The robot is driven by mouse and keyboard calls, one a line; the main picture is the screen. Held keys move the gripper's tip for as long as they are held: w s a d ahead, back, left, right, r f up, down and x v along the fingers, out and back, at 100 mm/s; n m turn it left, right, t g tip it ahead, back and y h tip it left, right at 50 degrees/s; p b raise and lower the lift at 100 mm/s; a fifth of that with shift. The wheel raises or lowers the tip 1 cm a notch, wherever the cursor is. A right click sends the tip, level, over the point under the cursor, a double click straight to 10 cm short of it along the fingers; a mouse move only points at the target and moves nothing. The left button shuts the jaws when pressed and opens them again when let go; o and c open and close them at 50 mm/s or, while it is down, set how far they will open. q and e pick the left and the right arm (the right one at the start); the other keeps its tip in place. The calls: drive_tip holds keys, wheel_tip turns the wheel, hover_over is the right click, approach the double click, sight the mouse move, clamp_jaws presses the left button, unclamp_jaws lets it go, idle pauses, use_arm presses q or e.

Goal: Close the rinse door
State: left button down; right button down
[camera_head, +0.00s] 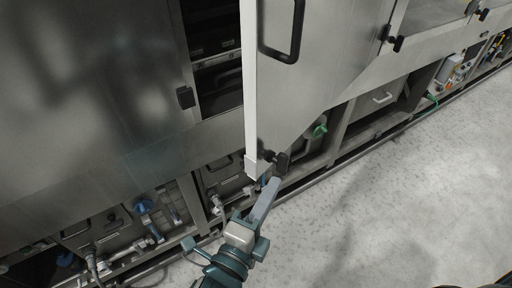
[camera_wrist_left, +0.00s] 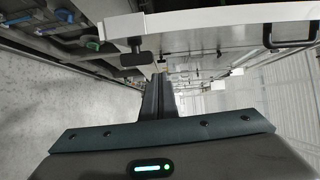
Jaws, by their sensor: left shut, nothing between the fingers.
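The rinse door (camera_head: 305,75) is a grey steel panel with a pale edge and a black bar handle (camera_head: 281,30). It stands open, swung out from the washer, with a dark opening (camera_head: 215,60) to its left. My left gripper (camera_head: 273,182) is shut and empty at the door's lower corner, close to a black latch there; I cannot tell if it touches. In the left wrist view the shut fingers (camera_wrist_left: 158,97) point along the door (camera_wrist_left: 215,35), beside the black latch (camera_wrist_left: 136,56). My right gripper is not clearly in view.
The washer's steel side (camera_head: 80,90) fills the left. Below it run pipes, valves and a blue fitting (camera_head: 144,206). A green valve (camera_head: 319,130) sits under the door. The grey floor (camera_head: 400,200) at the right is clear.

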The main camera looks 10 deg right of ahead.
sight(287, 157)
use_arm(q)
drive_tip(key=shift+s+a+r+t, duration=0.15)
drive_tip(key=shift+s+r, duration=0.05)
drive_tip(key=shift+r, duration=0.25)
drive_tip(key=shift+s+a+r+t, duration=0.1)
drive_tip(key=shift+s+r+t, duration=0.05)
drive_tip(key=shift+r, duration=0.3)
drive_tip(key=shift+w, duration=0.1)
drive_tip(key=p+x, duration=0.2)
drive_tip(key=x, duration=0.7)
drive_tip(key=shift+d+r+p, duration=0.1)
drive_tip(key=shift+p, duration=0.25)
drive_tip(key=shift+w+a+p, duration=0.45)
drive_tip(key=shift+w+a, duration=0.1)
drive_tip(key=shift+w, duration=0.4)
drive_tip(key=shift+w+a+p, duration=0.4)
drive_tip(key=shift+w+a, duration=0.15)
drive_tip(key=shift+w, duration=0.35)
